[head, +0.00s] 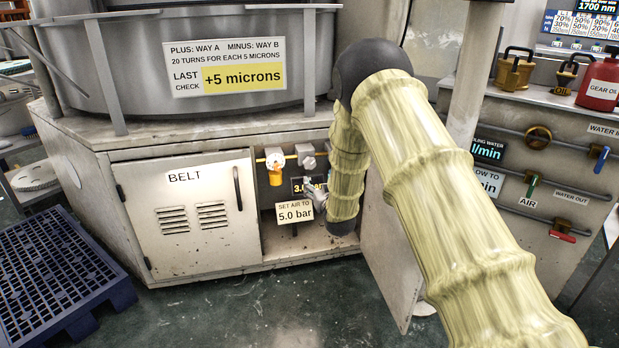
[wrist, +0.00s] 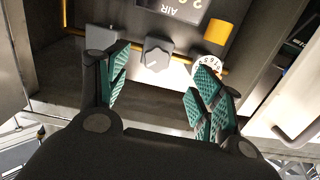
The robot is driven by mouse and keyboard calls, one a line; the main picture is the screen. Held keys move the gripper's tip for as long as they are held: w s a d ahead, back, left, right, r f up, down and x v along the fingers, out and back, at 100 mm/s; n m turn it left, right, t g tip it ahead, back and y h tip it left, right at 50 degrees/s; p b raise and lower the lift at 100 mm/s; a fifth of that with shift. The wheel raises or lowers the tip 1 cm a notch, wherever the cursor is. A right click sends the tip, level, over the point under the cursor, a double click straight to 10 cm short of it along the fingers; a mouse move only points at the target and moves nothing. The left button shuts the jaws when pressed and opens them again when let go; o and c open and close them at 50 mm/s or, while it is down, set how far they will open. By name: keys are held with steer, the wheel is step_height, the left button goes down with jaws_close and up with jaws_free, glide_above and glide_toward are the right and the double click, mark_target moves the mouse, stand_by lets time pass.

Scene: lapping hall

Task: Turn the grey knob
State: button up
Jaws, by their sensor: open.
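The grey knob (head: 305,155) sits on the yellow air line inside the open cabinet bay, right of a gauge with an orange bowl. In the wrist view the grey knob (wrist: 157,52) lies ahead, between my two green-padded fingers. My gripper (head: 311,190) is in front of the bay, below the knob in the head view. In the wrist view my gripper (wrist: 160,68) is open, with a gap on both sides of the knob and nothing held. A display (head: 297,187) below the knob is partly covered by my gripper; its reading starts with 3.
A sign (head: 294,212) reads "SET AIR TO 5.0 bar". The white round gauge (wrist: 208,66) is close to one finger. The BELT door (head: 190,215) is closed on the left. An open door panel (head: 392,255) stands right of the bay. A blue pallet (head: 55,275) lies on the floor.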

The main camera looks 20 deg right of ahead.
mark_target(310, 163)
steer(key=shift+t, duration=0.4)
steer(key=w+b, duration=0.1)
steer(key=w, duration=0.3)
steer(key=w+r+b, duration=0.1)
steer(key=w+b, duration=0.1)
steer(key=w, duration=0.1)
steer(key=w+b, duration=0.2)
steer(key=w, duration=0.2)
steer(key=shift+w+d+r, duration=0.25)
steer(key=shift+w+d, duration=0.05)
steer(key=shift+w, duration=0.05)
steer(key=shift+w+r+b, duration=0.1)
steer(key=shift+w+b, duration=0.2)
steer(key=shift+w, duration=0.2)
steer(key=c, duration=1)
steer(key=shift+a, duration=0.1)
steer(key=shift+c, duration=0.2)
